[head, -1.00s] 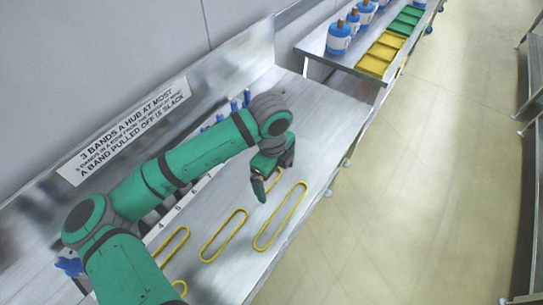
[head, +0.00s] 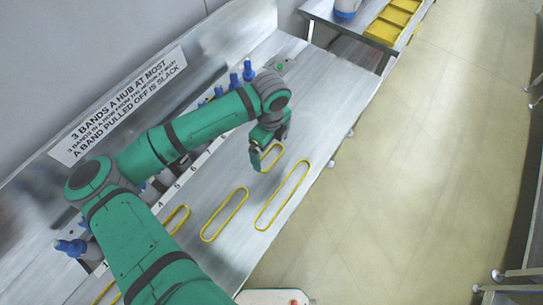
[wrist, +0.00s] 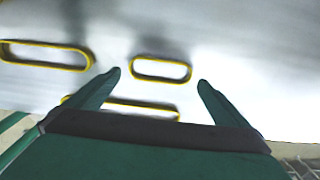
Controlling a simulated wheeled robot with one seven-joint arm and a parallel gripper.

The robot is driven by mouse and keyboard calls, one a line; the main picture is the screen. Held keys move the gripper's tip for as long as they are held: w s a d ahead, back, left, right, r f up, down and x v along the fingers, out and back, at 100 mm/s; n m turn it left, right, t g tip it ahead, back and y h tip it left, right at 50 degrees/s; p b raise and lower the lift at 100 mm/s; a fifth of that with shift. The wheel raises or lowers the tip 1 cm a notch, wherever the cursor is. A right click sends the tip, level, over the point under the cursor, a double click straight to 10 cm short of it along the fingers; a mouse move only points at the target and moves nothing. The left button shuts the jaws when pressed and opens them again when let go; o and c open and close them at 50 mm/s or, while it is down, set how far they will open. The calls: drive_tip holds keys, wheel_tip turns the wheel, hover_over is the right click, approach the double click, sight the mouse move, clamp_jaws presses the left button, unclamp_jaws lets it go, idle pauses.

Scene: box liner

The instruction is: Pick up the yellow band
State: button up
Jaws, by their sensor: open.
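Several yellow bands lie flat on the metal bench. A small band (head: 279,158) lies beside my gripper (head: 263,160) in the head view, partly hidden by it. The same view shows a long band (head: 283,195) near the bench's front edge and a middle-length band (head: 225,214) to its left. Another band (head: 178,220) is partly hidden by my arm. In the wrist view, a short band (wrist: 161,79) lies between and beyond the fingertips of my gripper (wrist: 159,78). My gripper is open and empty, with its fingers pointing down over the bench.
A row of blue-topped hubs (head: 247,71) stands along the back of the bench, partly behind my arm. A sign (head: 118,104) is on the back panel. Another table with yellow trays (head: 390,22) stands beyond.

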sight(271, 159)
drive_tip(key=shift+w+f, duration=0.1)
drive_tip(key=shift+f, duration=1.8)
drive_tip(key=c, duration=0.7)
drive_tip(key=shift+c, duration=0.2)
drive_tip(key=shift+r, duration=0.1)
drive_tip(key=shift+r, duration=0.4)
wheel_tip(271, 159, up, 2)
drive_tip(key=shift+r, duration=0.25)
drive_tip(key=s+r, duration=0.9)
drive_tip(key=s, duration=0.5)
drive_tip(key=shift+r, duration=0.3)
